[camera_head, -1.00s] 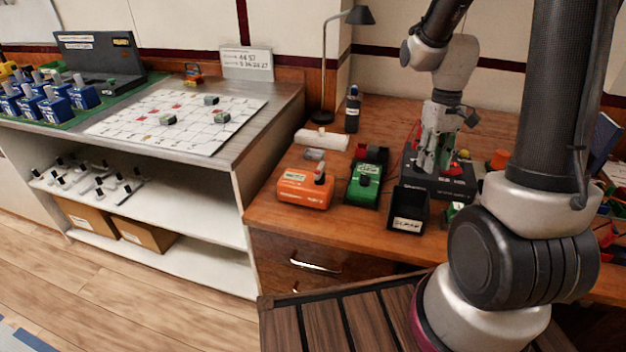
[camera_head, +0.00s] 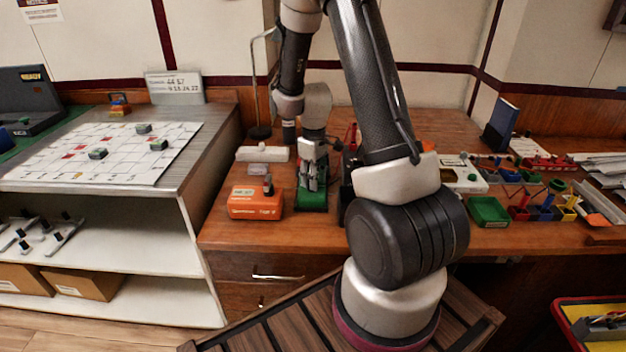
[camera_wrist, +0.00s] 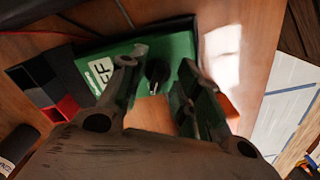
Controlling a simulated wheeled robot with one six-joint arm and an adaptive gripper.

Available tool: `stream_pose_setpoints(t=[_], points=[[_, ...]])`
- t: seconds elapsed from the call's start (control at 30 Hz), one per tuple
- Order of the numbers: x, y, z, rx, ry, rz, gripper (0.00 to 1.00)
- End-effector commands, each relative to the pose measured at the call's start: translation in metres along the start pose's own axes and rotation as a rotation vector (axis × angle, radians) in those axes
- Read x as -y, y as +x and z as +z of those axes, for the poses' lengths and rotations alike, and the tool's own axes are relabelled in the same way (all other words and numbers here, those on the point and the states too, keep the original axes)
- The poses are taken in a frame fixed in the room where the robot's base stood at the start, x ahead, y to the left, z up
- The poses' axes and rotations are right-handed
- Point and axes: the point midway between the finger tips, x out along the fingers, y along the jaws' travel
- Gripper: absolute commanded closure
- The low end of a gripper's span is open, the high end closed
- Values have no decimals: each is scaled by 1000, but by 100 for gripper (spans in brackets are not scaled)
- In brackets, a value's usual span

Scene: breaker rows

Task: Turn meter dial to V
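A green box-shaped device (camera_head: 312,203) stands on the wooden desk. In the wrist view the green device (camera_wrist: 172,47) shows a black round dial (camera_wrist: 157,72) and a white label with dark letters. I cannot read the dial's marks, so I cannot tell where it points. My gripper (camera_head: 308,184) is over the green device, pointing down. In the wrist view my gripper (camera_wrist: 158,68) is open, one finger on each side of the dial, with visible gaps. My arm hides most of the dark device to the right in the head view.
Red and black bins (camera_wrist: 52,90) are close by in the wrist view.

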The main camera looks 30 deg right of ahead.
Motion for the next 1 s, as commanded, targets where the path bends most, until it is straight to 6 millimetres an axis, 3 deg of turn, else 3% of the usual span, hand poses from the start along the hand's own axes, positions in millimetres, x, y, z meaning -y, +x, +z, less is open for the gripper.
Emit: stream_pose_setpoints(t=[0.37, 0.53, 1.0], points=[[0, 8, 0, -1, 1, 0, 69], [0, 8, 0, -1, 1, 0, 100], [0, 7, 0, -1, 54, 1, 100]])
